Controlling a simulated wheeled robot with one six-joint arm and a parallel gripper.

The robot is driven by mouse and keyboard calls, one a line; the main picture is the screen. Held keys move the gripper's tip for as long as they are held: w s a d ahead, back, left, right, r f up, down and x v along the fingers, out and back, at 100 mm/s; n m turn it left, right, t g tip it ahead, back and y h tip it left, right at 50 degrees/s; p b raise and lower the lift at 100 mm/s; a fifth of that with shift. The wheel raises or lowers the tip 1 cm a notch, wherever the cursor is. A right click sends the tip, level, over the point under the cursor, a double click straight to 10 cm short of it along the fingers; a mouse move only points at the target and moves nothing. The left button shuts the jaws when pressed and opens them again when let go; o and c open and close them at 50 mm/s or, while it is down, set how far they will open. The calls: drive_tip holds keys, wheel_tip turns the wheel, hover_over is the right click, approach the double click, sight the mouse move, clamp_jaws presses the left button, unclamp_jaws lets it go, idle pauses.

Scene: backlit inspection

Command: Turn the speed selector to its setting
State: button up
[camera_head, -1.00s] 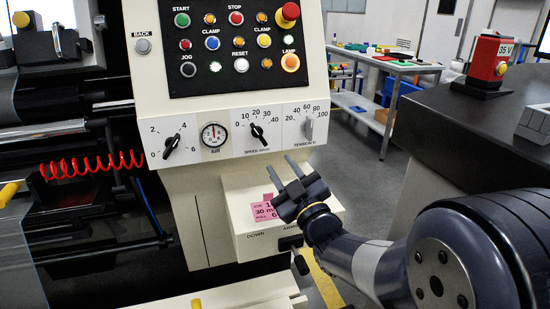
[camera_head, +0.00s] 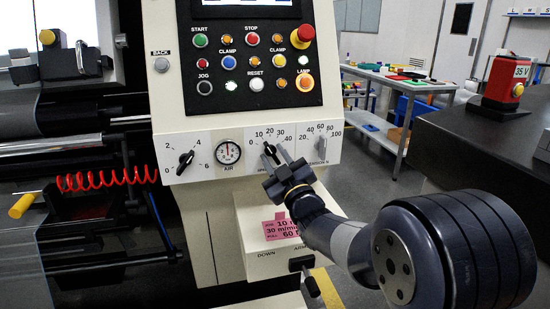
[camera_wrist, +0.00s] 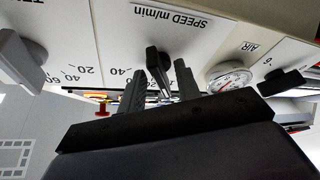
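The speed selector (camera_head: 269,150) is a small black pointer knob on the white dial strip, under a scale from 0 to 40. In the wrist view its black grip (camera_wrist: 157,62) shows by the upside-down label "SPEED m/min". My gripper (camera_head: 278,157) is open in front of it. In the wrist view the two fingers of my gripper (camera_wrist: 155,75) lie on either side of the knob, with gaps visible. Contact is not clear. The fingers partly hide the pointer, so I cannot tell its setting. A pink note (camera_head: 283,228) below reads 10, 30 m/min and 60.
The air gauge (camera_head: 228,153) and another black knob (camera_head: 185,160) sit left of the selector. The grey tension knob (camera_head: 321,148) is close on the right. The button panel (camera_head: 255,65) is above. A ledge (camera_head: 262,267) juts out below my gripper.

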drive_tip(key=shift+c, duration=0.5)
clamp_jaws()
drive_tip(key=shift+a+f+m+b, duration=0.1)
drive_tip(key=shift+f+m+b, duration=0.05)
drive_tip(key=shift+m+b, duration=0.45)
drive_tip(key=shift+a+m+t+h+b, duration=0.1)
drive_tip(key=shift+m+t+h+b, duration=0.35)
drive_tip(key=shift+m+h+b, duration=1.6)
drive_tip(key=shift+a+m+t+h+b, duration=0.1)
drive_tip(key=shift+m+t+h+b, duration=0.55)
drive_tip(key=shift+m, duration=2.55)
drive_tip(key=shift+a+m+t+h+b, duration=0.1)
drive_tip(key=shift+m+t+h+b, duration=0.2)
drive_tip(key=shift+m+h+b, duration=1.75)
drive_tip(key=shift+m+y+p, duration=0.45)
drive_tip(key=shift+m+p, duration=0.1)
drive_tip(key=shift+m, duration=0.35)
